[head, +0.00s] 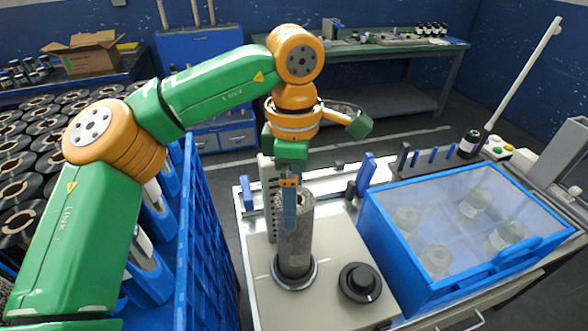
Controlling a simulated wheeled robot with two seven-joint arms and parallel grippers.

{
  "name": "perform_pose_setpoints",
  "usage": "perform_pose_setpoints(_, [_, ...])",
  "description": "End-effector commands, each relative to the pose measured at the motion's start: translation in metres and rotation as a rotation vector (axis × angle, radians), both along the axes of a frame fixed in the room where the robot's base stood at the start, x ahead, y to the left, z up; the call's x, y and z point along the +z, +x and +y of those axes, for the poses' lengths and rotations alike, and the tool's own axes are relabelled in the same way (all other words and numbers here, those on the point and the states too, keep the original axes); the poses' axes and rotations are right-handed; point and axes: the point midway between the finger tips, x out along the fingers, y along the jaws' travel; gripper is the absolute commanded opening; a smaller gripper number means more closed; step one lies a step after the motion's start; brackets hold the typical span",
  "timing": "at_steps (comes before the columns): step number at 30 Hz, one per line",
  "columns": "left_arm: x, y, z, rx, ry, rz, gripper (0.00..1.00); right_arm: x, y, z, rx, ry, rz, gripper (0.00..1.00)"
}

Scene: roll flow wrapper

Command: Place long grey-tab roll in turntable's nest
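A long grey speckled roll (296,243) stands upright with its lower end in a round metal ring (294,281) on the pale machine top. I take this ring for the turntable's nest; whether the roll is fully seated cannot be told. My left gripper (290,208) points straight down at the roll's upper end. One blue finger lies in front of the roll's near side; the other is hidden, so its grip cannot be told. No grey tab can be made out. My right gripper is out of view.
A black round knob (360,282) sits right of the ring. A blue-framed clear-lidded box (396,282) with several clear cylinders is farther right. A blue crate (201,258) with rolls stands left. Small blue uprights (365,174) stand behind the roll.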

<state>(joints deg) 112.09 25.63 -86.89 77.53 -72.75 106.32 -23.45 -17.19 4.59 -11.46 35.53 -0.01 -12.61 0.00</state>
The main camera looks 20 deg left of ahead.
Motion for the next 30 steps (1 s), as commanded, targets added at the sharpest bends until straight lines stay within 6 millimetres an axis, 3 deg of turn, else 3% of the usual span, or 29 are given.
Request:
perform_pose_setpoints(3, [0.029, 0.001, 0.0, 0.001, -0.001, -0.003, 1.0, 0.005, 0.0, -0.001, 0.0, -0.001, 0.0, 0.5])
perform_pose_setpoints(9, [0.06, 0.0, 0.0, -0.001, 0.001, -0.001, 1.0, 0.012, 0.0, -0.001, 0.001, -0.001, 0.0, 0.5])
perform_pose_setpoints(24, [0.065, 0.0, 0.0, -0.001, 0.0, 0.001, 1.0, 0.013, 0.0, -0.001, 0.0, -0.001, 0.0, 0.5])
perform_pose_setpoints(30, [0.111, 0.0, 0.0, -0.001, 0.0, 0.001, 1.0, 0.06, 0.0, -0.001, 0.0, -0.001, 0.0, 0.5])
